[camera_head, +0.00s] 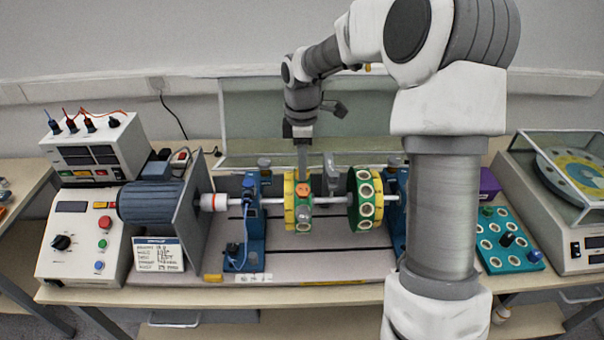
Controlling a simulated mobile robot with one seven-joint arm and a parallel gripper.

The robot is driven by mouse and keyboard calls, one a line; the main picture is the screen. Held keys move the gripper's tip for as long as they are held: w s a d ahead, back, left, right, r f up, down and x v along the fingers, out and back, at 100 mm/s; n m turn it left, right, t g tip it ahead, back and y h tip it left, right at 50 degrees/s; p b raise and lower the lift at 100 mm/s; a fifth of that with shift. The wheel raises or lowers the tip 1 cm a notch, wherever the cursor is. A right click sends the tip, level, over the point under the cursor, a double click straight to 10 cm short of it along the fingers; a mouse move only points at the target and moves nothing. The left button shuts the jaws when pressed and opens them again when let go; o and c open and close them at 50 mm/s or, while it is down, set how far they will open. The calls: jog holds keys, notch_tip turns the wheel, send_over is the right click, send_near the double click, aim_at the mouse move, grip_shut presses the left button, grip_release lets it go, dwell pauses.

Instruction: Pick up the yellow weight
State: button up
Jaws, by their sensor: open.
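I cannot make out a separate yellow weight with certainty. A disc with a yellow rim (289,203) and a green face sits on the shaft left of centre. An orange piece (303,189) shows on its upper front. A second green and yellow disc (365,200) with pale round holes is on the shaft to the right. My gripper (304,172) points down just above the left disc, close to the orange piece. Its jaws are small and seen nearly edge-on; nothing is clearly held. I cannot tell whether it touches the disc.
Blue bearing stands (251,225) flank the discs. A motor (150,201) and control box (84,240) are at left. A teal socket tray (508,243) with small weights is at right, beside a balancing machine (555,205). My arm covers the right centre.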

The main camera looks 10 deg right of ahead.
jog(key=shift+f, duration=0.45)
jog(key=shift+c, duration=0.2)
grip_shut()
